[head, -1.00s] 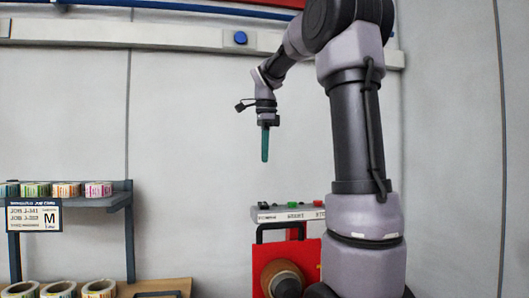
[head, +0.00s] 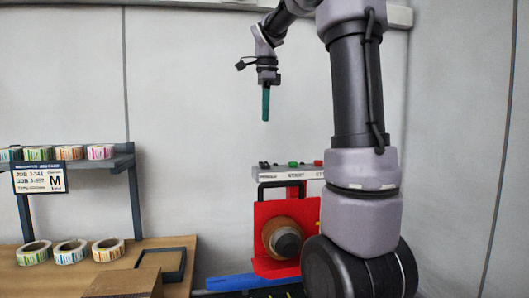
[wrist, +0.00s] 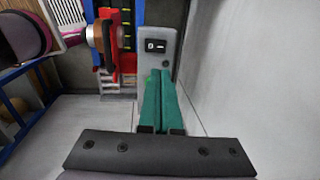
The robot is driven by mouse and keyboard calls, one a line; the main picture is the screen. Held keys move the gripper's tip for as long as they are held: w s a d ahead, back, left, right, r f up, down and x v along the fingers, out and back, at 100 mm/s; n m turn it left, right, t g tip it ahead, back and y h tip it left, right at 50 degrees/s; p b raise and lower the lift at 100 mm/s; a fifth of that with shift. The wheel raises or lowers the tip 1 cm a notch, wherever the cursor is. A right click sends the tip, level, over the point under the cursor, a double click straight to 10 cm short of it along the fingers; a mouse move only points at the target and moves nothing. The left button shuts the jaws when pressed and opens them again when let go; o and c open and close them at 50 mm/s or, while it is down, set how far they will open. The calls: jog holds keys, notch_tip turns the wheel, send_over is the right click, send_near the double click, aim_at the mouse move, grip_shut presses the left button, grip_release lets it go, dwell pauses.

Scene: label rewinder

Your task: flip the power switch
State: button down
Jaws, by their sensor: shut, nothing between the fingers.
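The power switch (wrist: 156,46) is a small black rocker with white marks on a grey panel in the wrist view. In the head view, a dark switch (head: 264,164) sits at the left end of the grey control strip (head: 285,174), by a label too blurred to read surely. My gripper (head: 265,118) has green fingers pointing down, shut and empty, above the strip and apart from it. In the wrist view, the shut fingertips (wrist: 159,72) appear just below the switch in the picture. Which way the rocker is set cannot be told.
A green button (head: 293,164) and a red button (head: 318,163) are on the same strip. Below are a red plate (head: 262,215) and a brown roll (head: 283,237). A label-roll shelf (head: 95,166) stands at left. The wall behind is bare.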

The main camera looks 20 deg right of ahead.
aim_at(264, 162)
jog(key=f, duration=0.4)
jog(key=w+f, duration=0.1)
jog(key=f, duration=0.8)
jog(key=shift+w+d, duration=0.15)
jog(key=shift+w, duration=0.15)
